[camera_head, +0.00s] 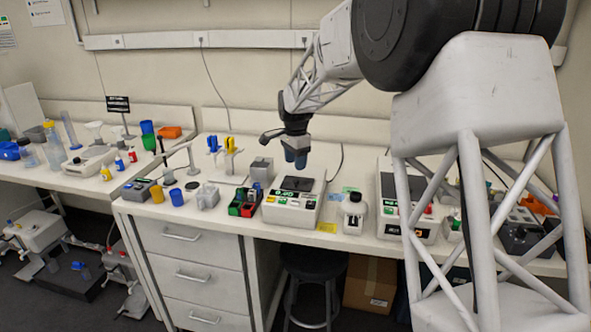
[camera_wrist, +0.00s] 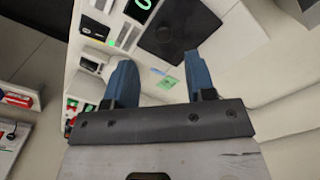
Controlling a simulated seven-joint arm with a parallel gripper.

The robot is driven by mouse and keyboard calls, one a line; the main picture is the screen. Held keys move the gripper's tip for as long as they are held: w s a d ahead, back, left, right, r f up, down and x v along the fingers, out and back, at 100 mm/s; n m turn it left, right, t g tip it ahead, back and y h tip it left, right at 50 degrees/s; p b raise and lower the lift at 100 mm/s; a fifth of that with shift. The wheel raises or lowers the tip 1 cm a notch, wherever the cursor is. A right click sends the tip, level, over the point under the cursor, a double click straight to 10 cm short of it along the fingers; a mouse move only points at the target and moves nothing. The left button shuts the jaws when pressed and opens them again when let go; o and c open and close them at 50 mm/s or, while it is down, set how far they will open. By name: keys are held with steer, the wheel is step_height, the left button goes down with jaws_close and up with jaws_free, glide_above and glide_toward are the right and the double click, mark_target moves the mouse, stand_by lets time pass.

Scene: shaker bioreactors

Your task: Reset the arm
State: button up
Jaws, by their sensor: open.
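My gripper (camera_head: 295,158) hangs from my arm above the bench, over the back part of a white device with a black top plate (camera_head: 298,184). Its two blue fingers point down. In the wrist view the fingers of my gripper (camera_wrist: 162,80) stand apart with nothing between them. The same view shows a black plate on a white device (camera_wrist: 178,30) beyond the fingertips. My gripper appears clear of the bench top and touches nothing that I can see.
The white bench (camera_head: 330,236) carries several devices, including a white one at right (camera_head: 390,228). A small white-and-black device (camera_head: 353,212) stands between them. Yellow and blue pipettes (camera_head: 222,147) stand left of my gripper. A black stool (camera_head: 313,265) is below the bench.

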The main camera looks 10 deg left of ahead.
steer(key=shift+r, duration=0.55)
steer(key=shift+s+d+r, duration=0.1)
steer(key=shift+d+r, duration=0.05)
steer(key=shift+d, duration=0.1)
steer(key=s+d+r+n, duration=0.1)
steer(key=s+d+r, duration=0.2)
steer(key=s+d, duration=0.45)
steer(key=s+d+r+n+t, duration=0.1)
steer(key=s+d+r+n, duration=0.15)
steer(key=s+d, duration=0.45)
steer(key=s+d+r, duration=0.4)
steer(key=s+d, duration=0.1)
steer(key=d, duration=0.3)
steer(key=s+d+f+n, duration=0.1)
steer(key=s+d, duration=0.4)
steer(key=s, duration=0.5)
steer(key=s+d+f+n+t, duration=0.1)
steer(key=s+d, duration=0.4)
steer(key=s, duration=0.6)
steer(key=s+d+f+n, duration=0.3)
steer(key=s+d+f, duration=0.1)
steer(key=s, duration=0.6)
steer(key=shift+s+d+t, duration=0.3)
steer(key=shift+s+d, duration=0.05)
steer(key=shift+d, duration=0.35)
